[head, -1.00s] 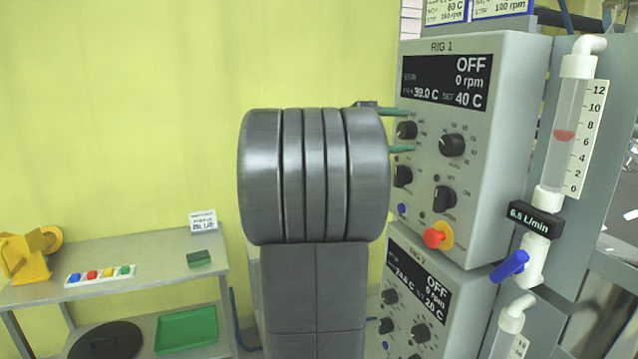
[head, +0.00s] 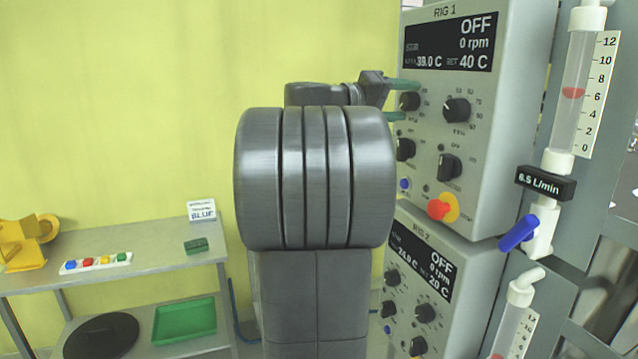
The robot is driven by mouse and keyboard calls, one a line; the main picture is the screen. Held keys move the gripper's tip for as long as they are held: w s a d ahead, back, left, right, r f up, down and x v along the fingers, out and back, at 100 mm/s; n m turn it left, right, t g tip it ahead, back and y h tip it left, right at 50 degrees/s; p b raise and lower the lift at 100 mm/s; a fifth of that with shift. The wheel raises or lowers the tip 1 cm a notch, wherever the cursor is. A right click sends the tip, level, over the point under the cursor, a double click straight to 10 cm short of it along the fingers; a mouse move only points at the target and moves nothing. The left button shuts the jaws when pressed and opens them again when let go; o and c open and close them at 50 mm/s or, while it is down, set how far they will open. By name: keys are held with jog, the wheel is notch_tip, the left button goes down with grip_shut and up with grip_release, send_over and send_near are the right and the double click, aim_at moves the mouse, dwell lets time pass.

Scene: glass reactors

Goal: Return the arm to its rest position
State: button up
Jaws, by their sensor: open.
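My gripper (head: 403,101) shows at the upper middle, beyond my large grey arm joint. Its two green fingers point right, one above the other with a gap between them, so it is open with nothing seen between them. The fingertips are in front of the left edge of the RIG 1 panel (head: 478,150), close to its upper left knob (head: 409,101). I cannot tell whether they touch it. The RIG 1 display reads OFF, 0 rpm, 39.0 C and set 40 C. My arm joint hides much of the middle.
The RIG 2 panel (head: 420,290) is below, also OFF. A flowmeter (head: 573,95) tagged 6.5 L/min with a blue valve handle (head: 517,235) stands at right. A grey bench (head: 150,270) at left holds colored buttons (head: 95,262), a yellow device (head: 22,245) and a green tray (head: 184,322) below.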

jog(key=m, duration=0.4)
jog(key=shift+m, duration=0.4)
dwell(0.4)
